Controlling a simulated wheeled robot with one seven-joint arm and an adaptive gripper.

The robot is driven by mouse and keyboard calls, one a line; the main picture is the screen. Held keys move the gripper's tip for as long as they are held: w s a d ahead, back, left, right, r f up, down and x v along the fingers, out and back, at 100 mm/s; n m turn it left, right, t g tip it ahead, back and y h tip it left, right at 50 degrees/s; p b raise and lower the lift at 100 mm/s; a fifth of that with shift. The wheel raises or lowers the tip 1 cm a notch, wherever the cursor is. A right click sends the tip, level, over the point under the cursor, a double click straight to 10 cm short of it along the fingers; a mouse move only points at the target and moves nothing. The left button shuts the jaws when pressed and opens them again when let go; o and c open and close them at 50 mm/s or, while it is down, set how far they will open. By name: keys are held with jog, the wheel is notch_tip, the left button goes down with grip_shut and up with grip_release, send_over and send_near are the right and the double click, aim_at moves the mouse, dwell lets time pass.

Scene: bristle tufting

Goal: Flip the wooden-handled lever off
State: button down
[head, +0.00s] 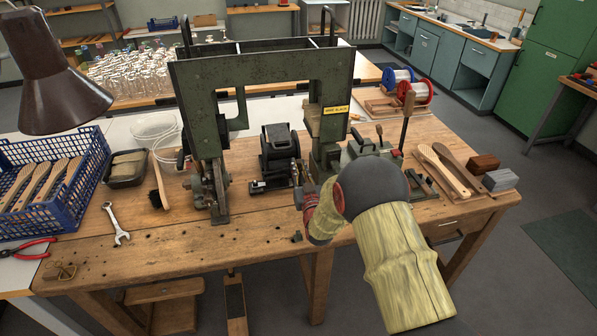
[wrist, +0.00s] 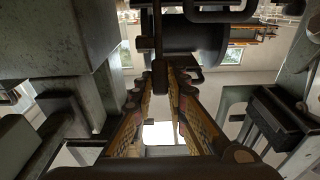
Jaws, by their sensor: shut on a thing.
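A green cast-iron tufting machine (head: 262,70) stands on the wooden bench, with a black motor (head: 279,150) between its uprights. My gripper (head: 303,183) is low in front of the motor, beside the right upright. In the wrist view its patterned fingers (wrist: 160,78) converge on a narrow dark lever (wrist: 158,45), with a dark cylinder (wrist: 195,38) behind. My gripper is shut on this lever; its handle is mostly hidden, and I cannot tell its wood. A separate upright lever with a brown handle (head: 407,112) stands right of the machine, apart from my gripper.
A blue crate of brush bodies (head: 95,190), a wrench (head: 117,225) and red pliers (head: 25,250) lie at the left. Wire spools (head: 418,91) stand at the back right. Brush bodies (head: 443,170) and small blocks (head: 500,180) lie at the right. The bench's front middle is mostly clear.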

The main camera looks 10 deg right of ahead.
dwell(0.3)
jog(key=c, duration=1.8)
grip_release()
jog(key=shift+o, duration=0.2)
jog(key=shift+s, duration=0.1)
jog(key=s+f, duration=0.1)
jog(key=s, duration=1)
jog(key=shift+s, duration=0.4)
jog(key=shift+f, duration=0.1)
